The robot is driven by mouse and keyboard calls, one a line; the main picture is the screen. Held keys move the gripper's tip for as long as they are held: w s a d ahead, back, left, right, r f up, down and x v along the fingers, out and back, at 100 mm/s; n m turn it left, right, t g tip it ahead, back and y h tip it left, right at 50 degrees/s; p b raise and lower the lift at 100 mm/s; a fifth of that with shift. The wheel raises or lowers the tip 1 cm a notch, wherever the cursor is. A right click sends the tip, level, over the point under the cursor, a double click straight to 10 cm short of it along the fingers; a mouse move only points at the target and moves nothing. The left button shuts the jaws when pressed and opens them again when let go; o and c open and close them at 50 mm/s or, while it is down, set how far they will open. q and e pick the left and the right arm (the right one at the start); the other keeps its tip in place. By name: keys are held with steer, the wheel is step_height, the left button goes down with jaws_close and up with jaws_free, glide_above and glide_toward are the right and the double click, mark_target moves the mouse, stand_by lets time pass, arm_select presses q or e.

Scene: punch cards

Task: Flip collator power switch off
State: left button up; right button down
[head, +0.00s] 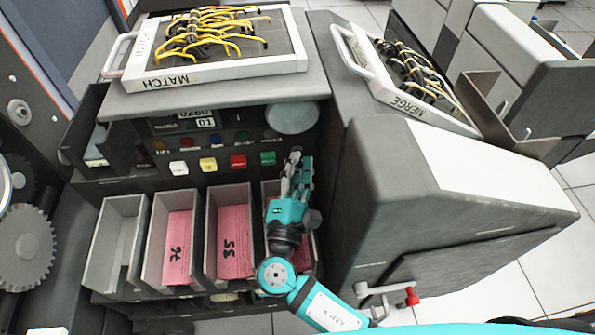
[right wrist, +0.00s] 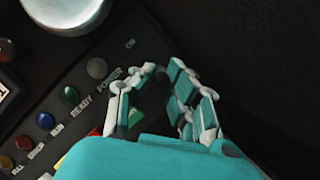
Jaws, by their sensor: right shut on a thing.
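The collator's control panel (head: 222,166) is dark, with coloured buttons and small lamps. My right gripper (head: 296,162) is at the panel's right end and covers that part in the head view. In the right wrist view the fingers of my right gripper (right wrist: 159,78) close around a small dark area beside the POWER label (right wrist: 109,77), below an ON mark. The power switch is mostly hidden between the fingers, so its position cannot be told. The gripper is shut on it. My left gripper is not in view.
A round grey knob (head: 292,118) sits above the gripper. MATCH (head: 180,82) and MERGE (head: 412,100) wired boards lie on top. A dark cabinet (head: 372,190) stands close to the right of my arm.

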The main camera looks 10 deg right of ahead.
steer(key=c, duration=1.3)
jaws_free()
steer(key=shift+s, duration=0.15)
steer(key=v, duration=1.1)
steer(key=shift+s+f, duration=0.15)
steer(key=shift+s, duration=0.25)
